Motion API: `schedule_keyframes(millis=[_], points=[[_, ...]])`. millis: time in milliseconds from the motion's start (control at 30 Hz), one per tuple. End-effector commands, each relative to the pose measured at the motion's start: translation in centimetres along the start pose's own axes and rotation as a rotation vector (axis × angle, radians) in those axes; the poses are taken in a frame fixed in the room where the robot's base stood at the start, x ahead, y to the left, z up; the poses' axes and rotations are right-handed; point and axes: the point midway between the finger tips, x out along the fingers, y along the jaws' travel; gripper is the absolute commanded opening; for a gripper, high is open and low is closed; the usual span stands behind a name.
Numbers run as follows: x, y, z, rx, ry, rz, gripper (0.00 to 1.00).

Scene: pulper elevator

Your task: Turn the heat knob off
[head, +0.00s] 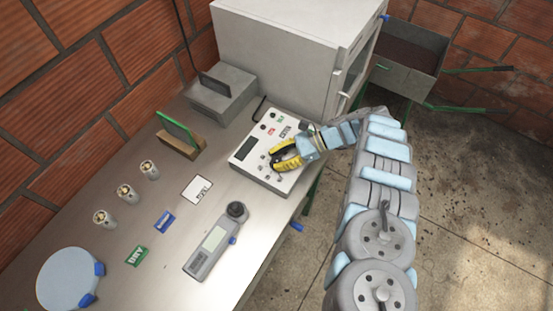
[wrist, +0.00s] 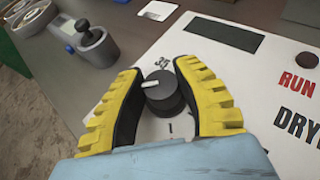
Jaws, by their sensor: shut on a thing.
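A white control panel (head: 245,162) with a dark display lies on the metal table, in front of the big white cabinet. In the wrist view a round black knob (wrist: 163,100) with a white pointer mark stands on the panel (wrist: 250,85). The pointer mark faces left. My gripper (head: 274,160) is over the panel, and its yellow and black fingers (wrist: 162,75) are closed on the knob from both sides. In the head view the fingers hide the knob.
A grey handheld meter (head: 212,245), several small metal cups (head: 127,194), a green DRY tag (head: 135,256) and a blue tag (head: 164,222) lie on the table. The white cabinet (head: 275,50) stands close behind the panel.

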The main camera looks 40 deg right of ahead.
Motion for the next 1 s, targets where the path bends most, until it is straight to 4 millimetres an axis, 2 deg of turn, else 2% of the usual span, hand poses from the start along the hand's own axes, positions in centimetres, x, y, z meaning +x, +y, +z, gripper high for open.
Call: schedule_keyframes(millis=[633,667,700,767,1000], points=[[0.01,0.02,-0.12,0.0,0.001,0.003,0.0],[0.01,0.02,-0.12,0.0,0.001,0.003,0.35],[0.01,0.02,-0.12,0.0,0.001,0.003,0.46],[0.01,0.03,-0.11,0.0,0.001,0.004,0.62],[0.01,0.01,-0.06,-0.001,0.001,0.004,0.62]])
